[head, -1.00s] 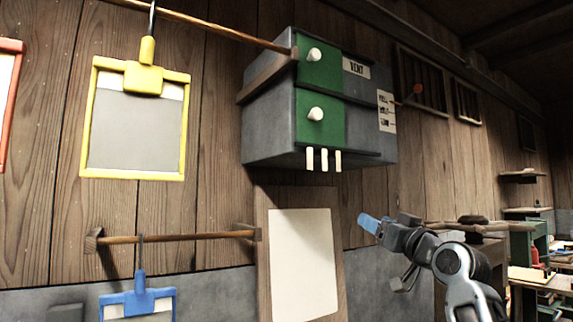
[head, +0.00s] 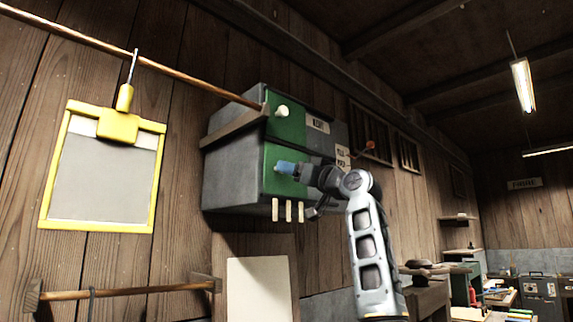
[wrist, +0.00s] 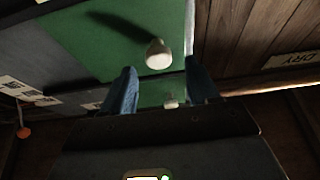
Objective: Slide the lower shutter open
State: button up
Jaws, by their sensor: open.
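The grey wall box (head: 235,175) carries two green shutters, one above the other. The lower shutter (head: 272,155) has a pale knob, which my gripper hides in the head view. In the wrist view this knob (wrist: 158,54) shows large, in line with the gap between my blue fingertips. My gripper (head: 282,168) is open at the lower shutter's face; no finger contact with the knob is visible. The upper shutter (head: 283,128) has its own pale knob (head: 282,112), which seems to show smaller in the wrist view (wrist: 170,100).
Several pale pegs (head: 288,210) hang below the box. A wooden rail (head: 150,62) runs to its upper left and holds a yellow-framed panel (head: 102,180). An orange-red knob (head: 370,145) sticks out on the right. A pale board (head: 258,290) is below.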

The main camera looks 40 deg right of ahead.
jog(key=shift+p+x, duration=0.35)
jog(key=shift+x, duration=1)
jog(key=shift+c, duration=0.2)
grip_shut()
